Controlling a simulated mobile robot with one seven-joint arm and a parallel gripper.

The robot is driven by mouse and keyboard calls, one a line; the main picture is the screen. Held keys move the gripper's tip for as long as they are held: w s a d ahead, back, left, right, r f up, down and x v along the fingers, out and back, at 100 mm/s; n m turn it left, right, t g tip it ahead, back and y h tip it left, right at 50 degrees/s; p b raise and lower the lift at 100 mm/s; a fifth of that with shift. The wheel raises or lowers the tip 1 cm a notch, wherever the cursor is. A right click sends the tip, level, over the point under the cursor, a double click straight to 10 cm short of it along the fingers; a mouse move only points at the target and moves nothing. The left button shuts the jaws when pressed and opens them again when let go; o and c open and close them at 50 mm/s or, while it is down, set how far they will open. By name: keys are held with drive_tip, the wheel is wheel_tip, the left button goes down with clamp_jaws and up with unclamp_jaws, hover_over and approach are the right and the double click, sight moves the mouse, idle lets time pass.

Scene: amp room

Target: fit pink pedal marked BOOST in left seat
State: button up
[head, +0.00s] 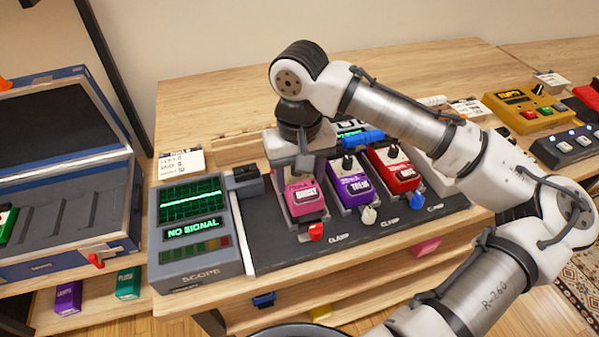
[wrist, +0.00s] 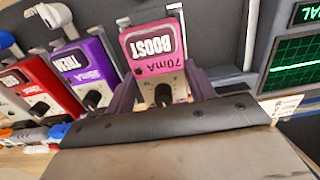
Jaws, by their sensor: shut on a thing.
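The pink pedal marked BOOST (head: 304,197) is at the left seat of the dark pedal board (head: 268,245). A red clamp lever (head: 316,232) is at its front end. My gripper (head: 295,165) is above the pedal's rear part and shut on it. In the wrist view the pink pedal (wrist: 153,50) lies between the two fingers, with its 70mA label and black knob showing. I cannot tell whether the pedal is fully down in the seat, since the gripper hides its rear end.
A purple pedal (head: 350,190) and a red pedal (head: 395,172) stand close on the right. The scope (head: 192,235) on the left reads NO SIGNAL. A blue case (head: 75,190) stands further left. My arm spans the board's right side.

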drive_tip(key=shift+f, duration=0.8)
idle(1.4)
drive_tip(key=o, duration=1.5)
drive_tip(key=shift+r+p, duration=0.1)
drive_tip(key=shift+p, duration=0.25)
drive_tip(key=shift+r+p, duration=3.4)
drive_tip(key=shift+p, duration=0.05)
drive_tip(key=shift+f, duration=0.1)
